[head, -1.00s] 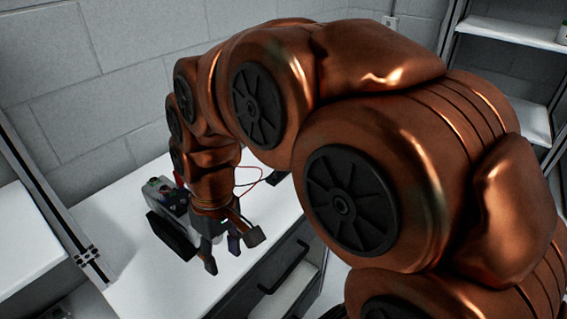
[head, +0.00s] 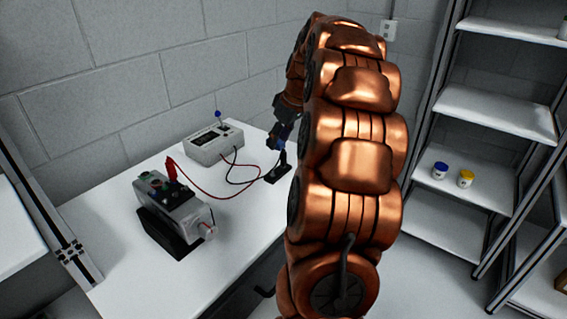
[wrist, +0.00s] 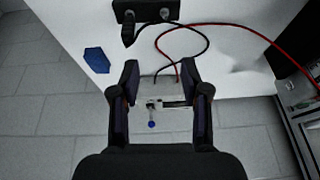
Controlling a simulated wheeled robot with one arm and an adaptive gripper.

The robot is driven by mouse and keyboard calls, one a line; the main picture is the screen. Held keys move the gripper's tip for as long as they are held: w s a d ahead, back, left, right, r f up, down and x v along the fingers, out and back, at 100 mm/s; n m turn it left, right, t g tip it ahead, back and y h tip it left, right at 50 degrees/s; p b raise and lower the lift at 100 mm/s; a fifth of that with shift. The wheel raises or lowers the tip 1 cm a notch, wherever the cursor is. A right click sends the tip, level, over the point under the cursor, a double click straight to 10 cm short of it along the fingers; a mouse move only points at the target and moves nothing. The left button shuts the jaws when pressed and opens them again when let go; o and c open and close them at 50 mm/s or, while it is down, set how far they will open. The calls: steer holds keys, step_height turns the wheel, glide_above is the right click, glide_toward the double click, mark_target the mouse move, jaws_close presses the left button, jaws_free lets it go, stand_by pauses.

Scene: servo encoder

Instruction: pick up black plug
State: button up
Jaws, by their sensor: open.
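The black plug (wrist: 128,34) stands at the left end of a black holder (wrist: 147,10) at the top of the wrist view, with a black cable at it. In the head view the plug (head: 283,159) is upright on the holder (head: 278,174), near the table's right edge. My gripper (wrist: 160,78) is open and empty, with its fingers apart. The holder and plug lie beyond the fingertips in the wrist view. In the head view my gripper (head: 282,133) is partly hidden behind my arm, close to the plug.
A grey box (head: 215,146) with a blue-tipped lever stands at the back of the white table (head: 120,278). A grey servo unit (head: 178,212) with a red plug (head: 171,168) sits at front left. Red and black cables cross the table. A blue piece (wrist: 97,60) shows left of the fingers.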

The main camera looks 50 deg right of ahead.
mark_target(284, 152)
steer(key=d, duration=0.5)
steer(key=shift+s+a+p+x, duration=0.15)
steer(key=shift+p+x, duration=0.15)
steer(key=shift+x, duration=1.05)
steer(key=shift+s+a+p+x, duration=0.1)
steer(key=shift+s+p+x, duration=0.2)
steer(key=shift+x, duration=1.05)
steer(key=shift+s+a+p+x, duration=0.1)
steer(key=shift+p+x, duration=0.25)
steer(key=shift+x, duration=1)
steer(key=shift+f, duration=0.2)
steer(key=shift+c, duration=0.4)
jaws_close()
